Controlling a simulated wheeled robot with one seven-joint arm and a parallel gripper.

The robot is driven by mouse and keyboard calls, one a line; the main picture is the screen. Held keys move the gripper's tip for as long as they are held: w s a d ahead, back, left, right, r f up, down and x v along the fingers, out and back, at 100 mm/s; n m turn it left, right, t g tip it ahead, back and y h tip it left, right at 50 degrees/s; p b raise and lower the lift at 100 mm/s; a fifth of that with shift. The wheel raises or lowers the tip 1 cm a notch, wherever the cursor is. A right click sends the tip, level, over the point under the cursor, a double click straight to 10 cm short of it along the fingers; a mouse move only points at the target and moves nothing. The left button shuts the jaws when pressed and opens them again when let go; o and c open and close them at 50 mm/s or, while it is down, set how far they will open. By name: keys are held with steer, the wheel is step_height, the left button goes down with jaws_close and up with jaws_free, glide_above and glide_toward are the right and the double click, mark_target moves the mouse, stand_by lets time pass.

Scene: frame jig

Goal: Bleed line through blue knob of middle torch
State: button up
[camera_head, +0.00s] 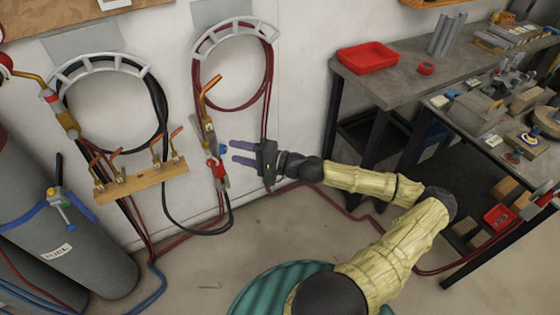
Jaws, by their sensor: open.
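A torch (208,130) with an orange bent tip and a brass body hangs upright on the wall below a coiled red hose. Red fittings (214,168) show low on it, with small blue parts close by; I cannot make out clearly which is a blue knob. My gripper (234,152) is just right of this torch, its two purple fingers apart and pointing left at it. It appears empty; I cannot tell whether a fingertip touches the torch. Other orange-tipped torches stand in a wooden rack (145,182) to the left. Another brass torch (64,117) hangs further left.
Grey gas cylinders (70,255) with a blue strap stand at the left. Hoses (155,275) hang and trail across the floor. A dark hose coil (157,100) hangs on the wall. A workbench with a red tray (367,58) stands at the right.

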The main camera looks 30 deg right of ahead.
steer(key=b+v, duration=0.1)
steer(key=v, duration=1.3)
steer(key=shift+s+d+b, duration=0.25)
steer(key=shift+d+b, duration=0.05)
steer(key=shift+b, duration=0.05)
steer(key=s+a+f+n+g+h+p, duration=0.3)
steer(key=s+a+f+g, duration=0.1)
steer(key=a+g, duration=0.3)
steer(key=s+a+f+n+g+h+p, duration=0.2)
steer(key=s+a+f+n+g, duration=0.15)
steer(key=a+g, duration=0.35)
step_height(320, 180, up, 21)
steer(key=n+t+h+p, duration=0.3)
steer(key=h+p, duration=0.2)
steer(key=h, duration=0.2)
steer(key=shift+w+t+h+p, duration=0.3)
steer(key=shift+p, duration=0.1)
